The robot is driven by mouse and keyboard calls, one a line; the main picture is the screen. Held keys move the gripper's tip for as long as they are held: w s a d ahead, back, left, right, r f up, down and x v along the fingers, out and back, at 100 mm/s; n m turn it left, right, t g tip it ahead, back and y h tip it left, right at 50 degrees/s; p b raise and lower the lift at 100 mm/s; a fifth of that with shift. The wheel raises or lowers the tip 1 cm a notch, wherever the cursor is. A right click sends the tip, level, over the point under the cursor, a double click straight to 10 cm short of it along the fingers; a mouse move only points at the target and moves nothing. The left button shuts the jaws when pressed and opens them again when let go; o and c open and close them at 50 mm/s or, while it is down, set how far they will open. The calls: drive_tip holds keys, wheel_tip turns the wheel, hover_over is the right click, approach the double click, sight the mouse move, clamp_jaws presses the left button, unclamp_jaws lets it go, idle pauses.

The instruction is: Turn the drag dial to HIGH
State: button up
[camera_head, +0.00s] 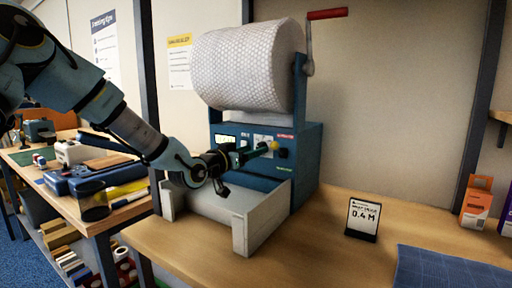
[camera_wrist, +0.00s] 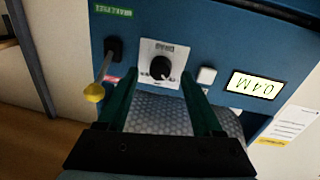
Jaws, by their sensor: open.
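The drag dial is a black round knob (camera_wrist: 161,67) on a white square plate (camera_wrist: 174,50), near the middle of the wrist view. Its setting is too small to read. In the head view the plate (camera_head: 263,139) is partly hidden by my gripper. The dial sits on the front of a blue machine (camera_head: 307,150). My gripper (camera_wrist: 158,74) is open and empty, with its two dark green fingers on either side of the knob in the picture. I cannot tell whether they touch it. The gripper also shows in the head view (camera_head: 257,152), pointing at the panel.
A yellow-tipped lever (camera_wrist: 94,92) is beside the dial, close to one finger. A bubble-wrap roll (camera_head: 248,68) is above, and a grey tray (camera_head: 240,218) is below my arm.

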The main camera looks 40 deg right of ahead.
drive_tip(key=shift+w+d, duration=0.15)
drive_tip(key=shift+d, duration=0.8)
clamp_jaws()
